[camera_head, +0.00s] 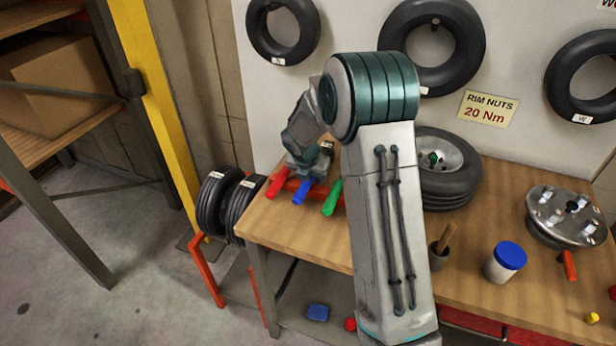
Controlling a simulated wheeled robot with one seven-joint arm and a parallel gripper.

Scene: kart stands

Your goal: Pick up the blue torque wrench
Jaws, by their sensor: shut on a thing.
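The blue torque wrench (303,190) lies at the left end of the wooden bench, its blue handle pointing toward the front edge. It sits between a red-handled tool (276,186) and a green-handled tool (332,197). My gripper (308,176) is over the blue handle and shut on it. The fingertips are small and partly hidden by my wrist. I cannot tell whether the wrench is clear of the red rack (291,184) beneath it. The far end of the wrench is hidden behind my gripper.
The wooden bench (470,270) carries a wheel with tyre (447,170), a blue-lidded jar (505,262), a dark cup with a wooden handle (440,250) and a metal hub (565,215). Tyres (215,205) stand left of the bench. A white board (340,25) rises behind.

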